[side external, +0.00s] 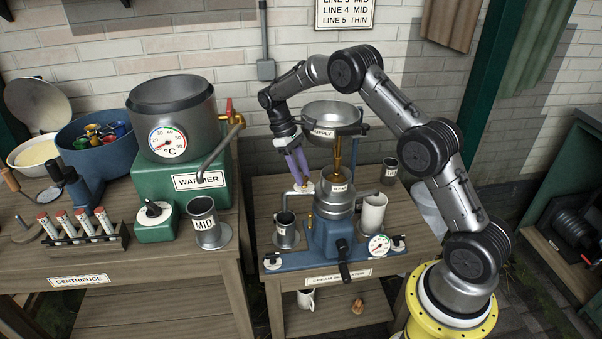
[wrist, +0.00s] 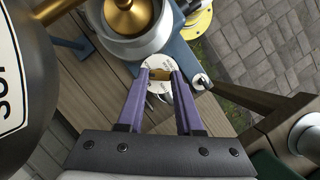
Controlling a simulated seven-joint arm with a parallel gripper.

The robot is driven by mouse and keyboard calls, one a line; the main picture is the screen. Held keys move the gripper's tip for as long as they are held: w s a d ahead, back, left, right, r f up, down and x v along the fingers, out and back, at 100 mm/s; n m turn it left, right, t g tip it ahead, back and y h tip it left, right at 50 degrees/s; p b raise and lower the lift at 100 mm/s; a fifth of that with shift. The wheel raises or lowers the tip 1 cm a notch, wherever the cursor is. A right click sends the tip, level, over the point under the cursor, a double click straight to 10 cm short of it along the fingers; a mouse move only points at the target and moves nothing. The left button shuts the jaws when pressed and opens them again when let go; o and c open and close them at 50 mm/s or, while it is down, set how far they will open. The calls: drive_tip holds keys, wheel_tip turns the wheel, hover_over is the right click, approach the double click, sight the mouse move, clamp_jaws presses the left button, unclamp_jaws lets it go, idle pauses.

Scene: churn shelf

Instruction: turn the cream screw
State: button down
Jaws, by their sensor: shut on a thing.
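The cream screw (wrist: 159,74) is a small brass piece on a round white marked dial (wrist: 155,63) in the wrist view. My gripper (wrist: 160,75) has purple fingers that are shut on the screw, one finger on each side. In the side external view my gripper (side external: 303,184) reaches down at the left of the separator (side external: 335,201), below the supply bowl (side external: 348,119). The screw itself is hard to make out there, behind the fingertips. The dial's markings are too small to read.
The supply bowl hangs close beside my gripper. A small dark cup (side external: 285,229) stands under the left spout and a white mug (side external: 373,212) stands at right. The green warmer (side external: 183,181) and a tube rack (side external: 88,238) occupy the left table.

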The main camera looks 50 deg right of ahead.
drive_tip(key=shift+d+r+m+y, duration=0.1)
drive_tip(key=shift+m+y, duration=0.3)
drive_tip(key=shift+m, duration=0.4)
drive_tip(key=c, duration=0.6)
unclamp_jaws()
drive_tip(key=shift+o, duration=0.2)
drive_tip(key=v, duration=1.3)
drive_tip(key=shift+r, duration=0.35)
drive_tip(key=shift+w, duration=0.1)
